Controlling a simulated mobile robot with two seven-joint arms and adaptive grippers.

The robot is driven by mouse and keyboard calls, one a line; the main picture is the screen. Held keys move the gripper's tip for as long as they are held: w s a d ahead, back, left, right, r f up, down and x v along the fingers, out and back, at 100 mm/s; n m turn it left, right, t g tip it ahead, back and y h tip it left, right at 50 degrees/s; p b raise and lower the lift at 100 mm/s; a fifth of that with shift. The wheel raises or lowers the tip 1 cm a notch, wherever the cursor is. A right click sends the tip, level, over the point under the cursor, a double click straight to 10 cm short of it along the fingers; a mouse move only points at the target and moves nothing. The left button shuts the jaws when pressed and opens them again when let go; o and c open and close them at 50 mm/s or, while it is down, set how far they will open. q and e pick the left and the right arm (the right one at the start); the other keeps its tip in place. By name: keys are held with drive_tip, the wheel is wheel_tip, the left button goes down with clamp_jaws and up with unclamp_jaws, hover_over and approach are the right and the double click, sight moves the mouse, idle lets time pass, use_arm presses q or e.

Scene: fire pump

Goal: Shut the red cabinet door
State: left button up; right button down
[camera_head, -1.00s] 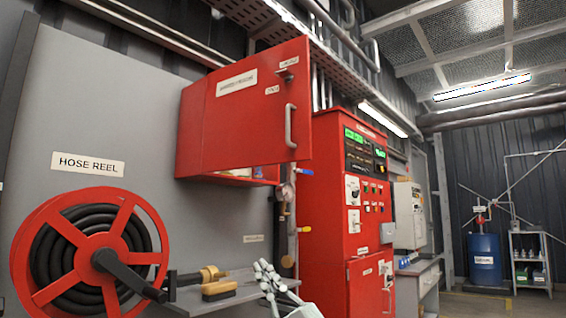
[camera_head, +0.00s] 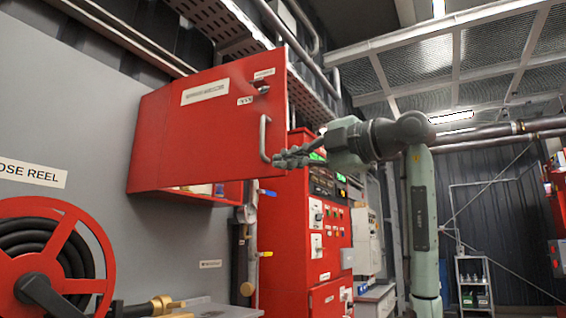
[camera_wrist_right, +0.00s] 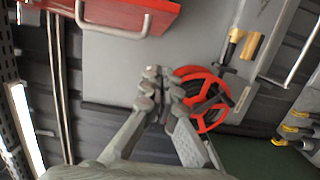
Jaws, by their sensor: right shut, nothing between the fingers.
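The red cabinet door (camera_head: 210,135) stands open, swung out from the red cabinet (camera_head: 232,193) on the grey wall. Part of the cabinet's inside shows below the door's lower edge. The door's grey bar handle (camera_head: 264,138) is near its free right edge. My right gripper (camera_head: 279,160) is shut and empty beside the handle's lower end in the head view; I cannot tell whether it touches. In the right wrist view the shut fingers (camera_wrist_right: 160,85) hold nothing, and the door (camera_wrist_right: 130,12) with its handle (camera_wrist_right: 112,32) lies above them, apart. My left gripper is not in view.
A red hose reel (camera_head: 52,255) is at the lower left. A red control panel (camera_head: 315,225) stands right of and behind the door. A pipe with a gauge (camera_head: 245,215) runs below the cabinet. A grey ledge (camera_head: 215,310) is at the bottom.

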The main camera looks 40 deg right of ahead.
sight(267, 171)
drive_tip(key=w, duration=0.3)
drive_tip(key=w+p, duration=0.1)
drive_tip(key=w, duration=0.2)
drive_tip(key=w+d, duration=0.1)
drive_tip(key=w, duration=0.2)
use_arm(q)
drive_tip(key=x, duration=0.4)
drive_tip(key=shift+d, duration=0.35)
use_arm(e)
drive_tip(key=shift+w+d, duration=0.15)
drive_tip(key=shift+d, duration=0.1)
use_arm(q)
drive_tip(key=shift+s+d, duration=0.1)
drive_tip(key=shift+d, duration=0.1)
use_arm(e)
drive_tip(key=shift+d, duration=0.2)
